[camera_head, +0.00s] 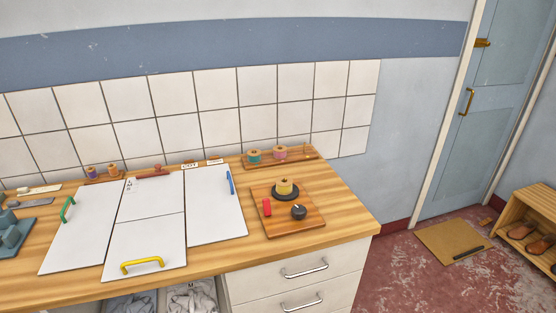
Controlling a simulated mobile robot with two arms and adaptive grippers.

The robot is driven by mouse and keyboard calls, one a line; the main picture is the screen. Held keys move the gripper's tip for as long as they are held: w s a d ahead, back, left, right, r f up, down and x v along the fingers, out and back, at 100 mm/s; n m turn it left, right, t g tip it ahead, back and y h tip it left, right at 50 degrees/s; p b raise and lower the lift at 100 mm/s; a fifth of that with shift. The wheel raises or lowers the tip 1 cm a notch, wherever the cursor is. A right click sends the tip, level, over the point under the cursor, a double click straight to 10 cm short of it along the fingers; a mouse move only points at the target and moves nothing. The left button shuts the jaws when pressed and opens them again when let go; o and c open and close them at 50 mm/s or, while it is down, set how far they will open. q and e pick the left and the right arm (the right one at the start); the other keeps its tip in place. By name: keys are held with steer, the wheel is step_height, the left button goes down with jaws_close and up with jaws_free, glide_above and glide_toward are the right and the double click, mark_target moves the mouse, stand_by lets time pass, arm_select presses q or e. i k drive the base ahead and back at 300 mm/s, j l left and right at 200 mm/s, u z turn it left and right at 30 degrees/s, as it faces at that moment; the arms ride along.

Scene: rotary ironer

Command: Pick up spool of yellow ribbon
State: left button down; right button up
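The spool of yellow ribbon (284,187) stands upright on a round black base (286,194). The base sits on a square wooden board (294,229) at the right part of the counter. A red block (267,208) and a dark round knob (299,212) are on the same board, in front of the spool. Neither of my grippers shows in the head view.
The wooden counter (345,212) holds white panels with a green handle (67,209), a yellow handle (142,265) and a blue one (230,183). Behind the board, a wooden rack (305,153) holds teal (253,156) and pink (280,153) spools. Drawers (308,282) lie below.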

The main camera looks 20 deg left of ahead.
mark_target(283, 188)
steer(key=i+l+u, duration=0.1)
steer(key=i+l, duration=0.55)
steer(key=i, duration=0.1)
